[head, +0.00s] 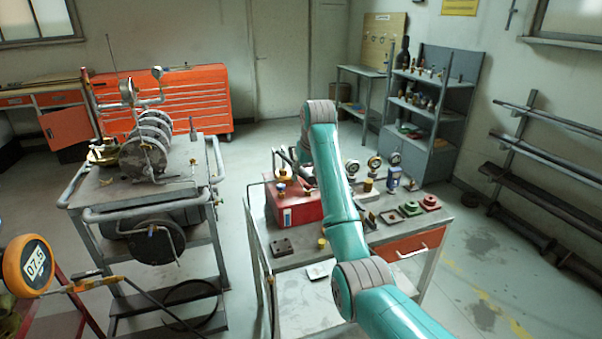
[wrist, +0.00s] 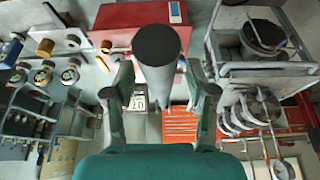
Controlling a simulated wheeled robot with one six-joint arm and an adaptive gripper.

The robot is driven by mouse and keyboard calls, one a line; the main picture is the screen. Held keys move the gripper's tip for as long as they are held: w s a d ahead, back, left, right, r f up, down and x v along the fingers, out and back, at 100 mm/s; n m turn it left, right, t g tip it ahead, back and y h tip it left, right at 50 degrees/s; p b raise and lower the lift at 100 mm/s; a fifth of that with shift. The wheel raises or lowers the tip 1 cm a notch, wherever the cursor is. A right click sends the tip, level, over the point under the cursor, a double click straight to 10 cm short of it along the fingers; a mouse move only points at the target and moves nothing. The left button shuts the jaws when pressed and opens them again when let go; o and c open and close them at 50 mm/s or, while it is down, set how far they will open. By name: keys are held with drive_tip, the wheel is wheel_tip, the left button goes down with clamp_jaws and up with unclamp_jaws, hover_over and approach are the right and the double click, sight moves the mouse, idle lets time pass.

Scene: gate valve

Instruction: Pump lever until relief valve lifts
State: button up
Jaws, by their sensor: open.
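The red hand pump (head: 293,204) stands on the grey workbench, and its red body also shows at the top of the wrist view (wrist: 115,17). The lever (wrist: 158,75), a grey tube with a dark round end, points toward the wrist camera. My gripper (wrist: 160,82) is open, with one finger on each side of the lever; a gap shows on both sides. In the head view my arm hides most of the gripper and lever. An orange digital gauge (head: 32,265) at the left edge reads about 07.5. I cannot tell which fitting is the relief valve.
A grey cart (head: 95,190) with a large metal valve assembly (head: 145,145) stands left of the bench. Pressure gauges (head: 374,163) and green and red blocks (head: 411,208) sit right of my arm. Shelves (head: 437,95) stand behind. Open floor lies between cart and bench.

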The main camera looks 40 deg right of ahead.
drive_tip(key=shift+w+f, duration=0.15)
drive_tip(key=shift+f, duration=0.15)
clamp_jaws()
wheel_tip(320, 180, down, 14)
drive_tip(key=t+h, duration=0.1)
drive_tip(key=t, duration=0.3)
drive_tip(key=shift+t, duration=0.4)
drive_tip(key=shift+f, duration=0.1)
